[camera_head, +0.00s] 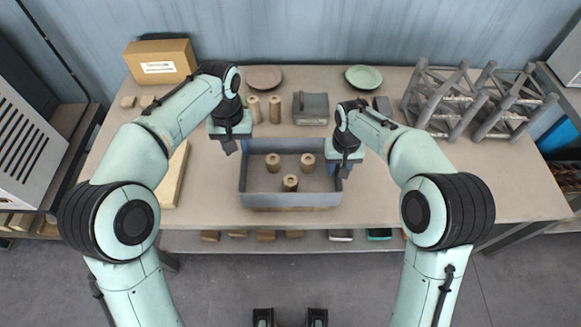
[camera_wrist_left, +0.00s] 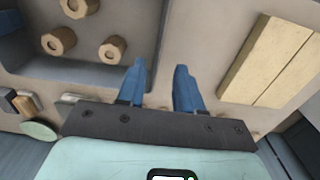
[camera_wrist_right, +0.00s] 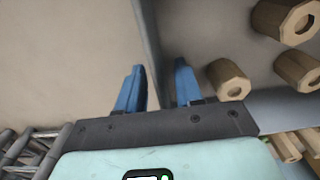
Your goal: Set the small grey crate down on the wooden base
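The small grey crate (camera_head: 290,200) stands at the middle of the table with several-sided wooden pegs, three of them, upright inside. A brown strip of the wooden base (camera_head: 291,209) shows under its front edge; the rest of the base is hidden, and I cannot tell if they touch. My left gripper (camera_wrist_left: 160,75) is at the crate's left wall, its blue fingers apart with the wall edge near the left finger. My right gripper (camera_wrist_right: 159,75) is at the crate's right wall, fingers apart with the wall between them. Both look open, with gaps visible.
A cardboard box (camera_head: 160,62), two plates (camera_head: 263,78), a grey box (camera_head: 310,108) and wooden cylinders (camera_head: 274,108) stand behind the crate. A grey rack (camera_head: 478,100) is at the right. Pale planks (camera_head: 172,175) lie left. Table right of the crate is clear.

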